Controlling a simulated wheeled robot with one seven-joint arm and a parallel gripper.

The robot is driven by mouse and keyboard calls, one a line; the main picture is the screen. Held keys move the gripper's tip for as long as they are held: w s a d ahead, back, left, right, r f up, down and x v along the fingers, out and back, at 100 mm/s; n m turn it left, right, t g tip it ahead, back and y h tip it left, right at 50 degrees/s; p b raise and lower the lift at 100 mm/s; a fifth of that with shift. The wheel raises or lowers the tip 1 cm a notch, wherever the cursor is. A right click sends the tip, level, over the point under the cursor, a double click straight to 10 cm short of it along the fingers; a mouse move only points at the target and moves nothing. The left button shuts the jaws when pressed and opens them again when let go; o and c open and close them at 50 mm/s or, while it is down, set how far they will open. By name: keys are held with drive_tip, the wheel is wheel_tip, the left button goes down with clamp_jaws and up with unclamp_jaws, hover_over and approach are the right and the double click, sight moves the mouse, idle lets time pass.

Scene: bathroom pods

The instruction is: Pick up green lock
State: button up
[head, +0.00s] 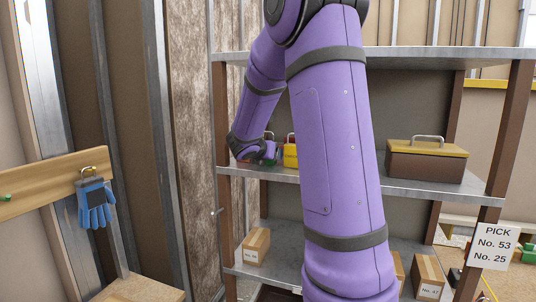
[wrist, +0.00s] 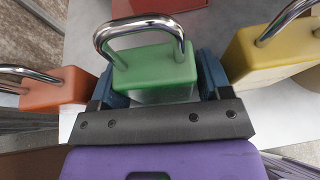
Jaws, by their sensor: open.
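The green lock (wrist: 158,68) with a silver shackle stands on the grey shelf (wrist: 88,30) in the wrist view. My gripper (wrist: 160,82) is open, with a blue finger on each side of the green lock's body. The fingers are close to its sides; I cannot tell whether they touch. In the head view my gripper (head: 268,152) is at the left end of the middle shelf, and my arm hides much of that area.
An orange lock (wrist: 57,88) is close on the left, a yellow lock (wrist: 270,55) on the right, and a red lock (wrist: 155,5) behind. A brown toolbox (head: 426,161) stands farther right on the shelf. Blue gloves (head: 95,205) hang on a wooden rail at left.

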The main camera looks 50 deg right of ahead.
drive_tip(key=c, duration=0.8)
drive_tip(key=shift+o, duration=0.2)
wheel_tip(320, 180, up, 10)
drive_tip(key=shift+r, duration=0.1)
